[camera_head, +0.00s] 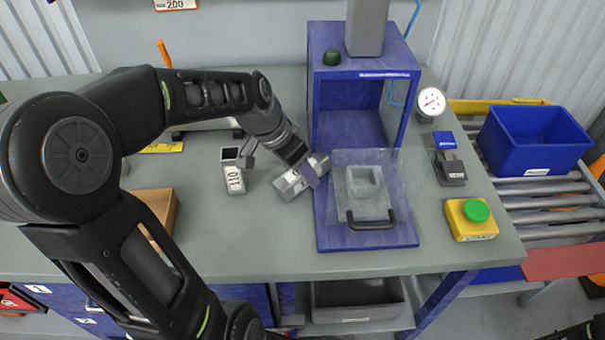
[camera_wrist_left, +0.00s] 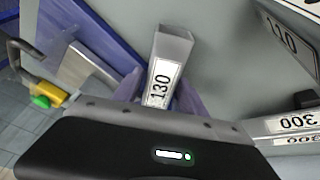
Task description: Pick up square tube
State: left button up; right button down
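A grey square tube (camera_head: 290,185) with a label reading 130 lies at a slant on the table, left of the blue press frame. In the left wrist view the tube (camera_wrist_left: 160,80) is between the purple fingers, which appear to touch both sides. My left gripper (camera_head: 309,175) is over the tube from above and seems shut on it; one finger is partly hidden in the head view. A second grey square tube (camera_head: 233,172), labelled 110, stands upright to the left, and its label also shows in the left wrist view (camera_wrist_left: 285,40). My right gripper is not in view.
The blue press frame (camera_head: 330,235) with a clear guard and black handle (camera_head: 370,221) is close on the right. Beyond are a dial gauge (camera_head: 431,102), a green start button (camera_head: 476,210) and a blue bin (camera_head: 535,140). The front table is clear.

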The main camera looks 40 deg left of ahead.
pick_arm(q)
grip_shut()
dwell(0.3)
jog(key=shift+r, duration=0.1)
jog(key=shift+a+r, duration=0.15)
jog(key=shift+r, duration=0.4)
notch_tip(320, 180, up, 10)
jog(key=s+a+b, duration=0.3)
jog(key=s+a, duration=0.9)
jog(key=a, duration=0.3)
jog(key=shift+a, duration=0.35)
jog(key=shift+r, duration=0.1)
